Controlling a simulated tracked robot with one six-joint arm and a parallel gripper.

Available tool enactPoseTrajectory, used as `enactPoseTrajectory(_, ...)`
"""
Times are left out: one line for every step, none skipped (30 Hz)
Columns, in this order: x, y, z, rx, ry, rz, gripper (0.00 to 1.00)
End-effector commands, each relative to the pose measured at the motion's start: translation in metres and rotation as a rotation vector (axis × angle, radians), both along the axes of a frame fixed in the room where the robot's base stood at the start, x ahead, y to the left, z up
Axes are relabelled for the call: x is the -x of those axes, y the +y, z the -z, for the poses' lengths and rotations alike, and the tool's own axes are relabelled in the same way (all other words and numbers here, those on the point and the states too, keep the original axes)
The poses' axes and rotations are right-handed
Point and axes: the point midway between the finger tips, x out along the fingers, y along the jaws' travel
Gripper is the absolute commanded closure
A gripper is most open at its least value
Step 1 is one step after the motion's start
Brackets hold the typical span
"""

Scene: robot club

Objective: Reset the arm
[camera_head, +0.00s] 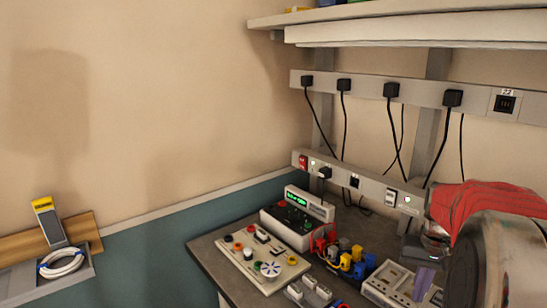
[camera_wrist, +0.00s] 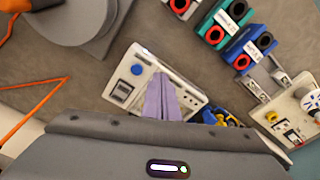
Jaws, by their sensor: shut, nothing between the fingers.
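My gripper (camera_head: 424,283) shows at the lower right of the head view as pale purple fingers below my red and grey arm. It is over the right part of the bench, in front of a white device with sockets (camera_head: 385,286). In the wrist view, my gripper (camera_wrist: 159,82) is in the middle, its purple fingers together with nothing between them. They overlap a white panel with a blue knob (camera_wrist: 138,69), hiding part of it. I cannot tell how far above it they are.
The bench (camera_head: 212,258) carries a bench device with a green display (camera_head: 298,215), a knob panel (camera_head: 250,253) and several coloured blocks. Power strips (camera_head: 362,184) with hanging black cables run along the wall. A shelf (camera_head: 400,30) overhangs above. A white cable coil (camera_head: 62,262) lies at left.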

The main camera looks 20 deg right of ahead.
Motion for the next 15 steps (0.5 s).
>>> enactPoseTrajectory(-0.001,0.017,-0.004,0.010,-0.012,-0.019,1.00)
enactPoseTrajectory(-0.001,0.026,-0.005,0.014,-0.018,-0.029,1.00)
enactPoseTrajectory(-0.001,0.037,-0.006,0.021,-0.025,-0.042,1.00)
enactPoseTrajectory(-0.001,0.046,-0.007,0.025,-0.032,-0.053,1.00)
enactPoseTrajectory(-0.001,0.054,-0.008,0.030,-0.038,-0.064,1.00)
enactPoseTrajectory(-0.001,0.066,-0.010,0.036,-0.047,-0.077,1.00)
enactPoseTrajectory(0.000,0.074,-0.011,0.040,-0.054,-0.088,1.00)
enactPoseTrajectory(0.000,0.083,-0.012,0.044,-0.061,-0.099,1.00)
enactPoseTrajectory(0.001,0.094,-0.013,0.050,-0.070,-0.115,1.00)
enactPoseTrajectory(0.002,0.102,-0.014,0.054,-0.077,-0.126,1.00)
enactPoseTrajectory(0.003,0.110,-0.015,0.058,-0.084,-0.139,1.00)
enactPoseTrajectory(0.005,0.121,-0.016,0.063,-0.094,-0.155,1.00)
enactPoseTrajectory(0.006,0.129,-0.016,0.066,-0.101,-0.167,1.00)
enactPoseTrajectory(0.007,0.136,-0.017,0.070,-0.110,-0.180,1.00)
enactPoseTrajectory(0.009,0.147,-0.018,0.075,-0.120,-0.196,1.00)
